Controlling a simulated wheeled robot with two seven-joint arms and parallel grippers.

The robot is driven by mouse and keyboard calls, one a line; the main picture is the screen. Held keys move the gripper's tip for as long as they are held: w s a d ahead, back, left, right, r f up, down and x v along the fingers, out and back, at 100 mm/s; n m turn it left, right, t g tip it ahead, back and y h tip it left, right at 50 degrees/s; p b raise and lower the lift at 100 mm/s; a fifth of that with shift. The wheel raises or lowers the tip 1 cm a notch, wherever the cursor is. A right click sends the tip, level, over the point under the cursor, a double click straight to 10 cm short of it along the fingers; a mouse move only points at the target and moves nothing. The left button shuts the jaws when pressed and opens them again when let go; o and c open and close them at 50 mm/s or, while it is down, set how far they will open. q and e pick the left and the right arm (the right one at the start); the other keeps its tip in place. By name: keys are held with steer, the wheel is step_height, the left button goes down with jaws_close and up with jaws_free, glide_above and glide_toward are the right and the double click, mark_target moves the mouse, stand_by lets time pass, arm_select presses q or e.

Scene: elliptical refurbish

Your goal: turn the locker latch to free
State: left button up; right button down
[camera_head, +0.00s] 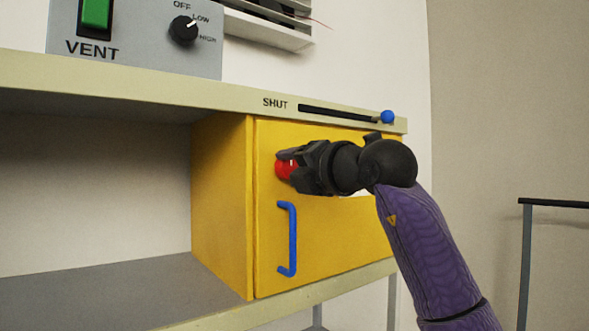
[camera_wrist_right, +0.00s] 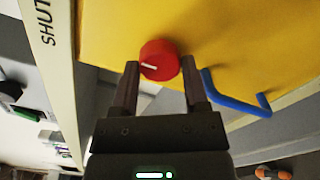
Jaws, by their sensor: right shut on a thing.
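The yellow locker (camera_head: 335,245) stands on the shelf with its door closed. The red round latch knob (camera_head: 284,170) is on the door's upper left part, above the blue handle (camera_head: 291,240). In the right wrist view the red latch (camera_wrist_right: 159,60) carries a short white mark, and the blue handle (camera_wrist_right: 235,103) lies to its right. My right gripper (camera_head: 287,164) comes in from the right and is shut on the latch. Its fingers also show in the wrist view (camera_wrist_right: 160,82), one on each side of the knob. My left gripper is out of view.
Above the door a slot labelled SHUT has a blue slider knob (camera_head: 387,117) at its right end. A grey panel (camera_head: 140,50) with a green VENT switch and a black dial stands on top at left. The shelf (camera_head: 110,285) left of the locker is bare.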

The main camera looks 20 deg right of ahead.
steer(key=shift+c, duration=0.5)
jaws_free()
steer(key=shift+s+d+f+b, duration=0.1)
steer(key=shift+s+b, duration=0.15)
steer(key=shift+b, duration=0.05)
steer(key=b+v, duration=0.4)
steer(key=v, duration=0.5)
steer(key=shift+s, duration=0.15)
